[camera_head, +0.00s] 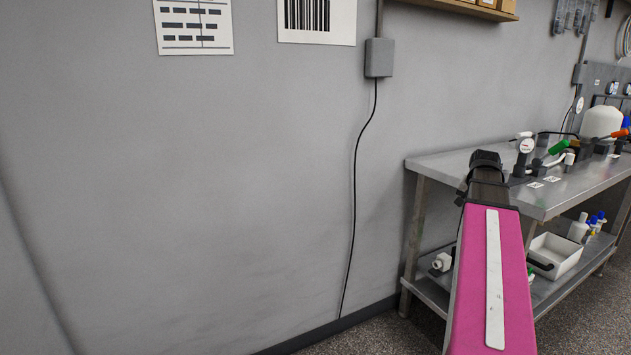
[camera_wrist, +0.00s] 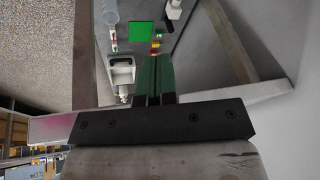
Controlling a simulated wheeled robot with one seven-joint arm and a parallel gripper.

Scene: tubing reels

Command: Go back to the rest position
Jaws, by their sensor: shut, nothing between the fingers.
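My gripper (camera_wrist: 156,76) shows in the wrist view as two dark green fingers close together, shut and empty. Below them is the wide black gripper body. The fingers are in front of a grey shelf surface (camera_wrist: 192,52) that carries small items, with no clear contact. In the head view my pink arm link rises in front of the steel bench (camera_head: 448,163). The gripper itself cannot be made out there.
The bench holds a white jug (camera_head: 601,122) and tools with coloured handles. Its lower shelf holds a white tray (camera_head: 556,256) and small bottles (camera_head: 579,229). A grey wall box (camera_head: 379,58) has a hanging black cable (camera_head: 355,200). The floor left of the bench looks clear.

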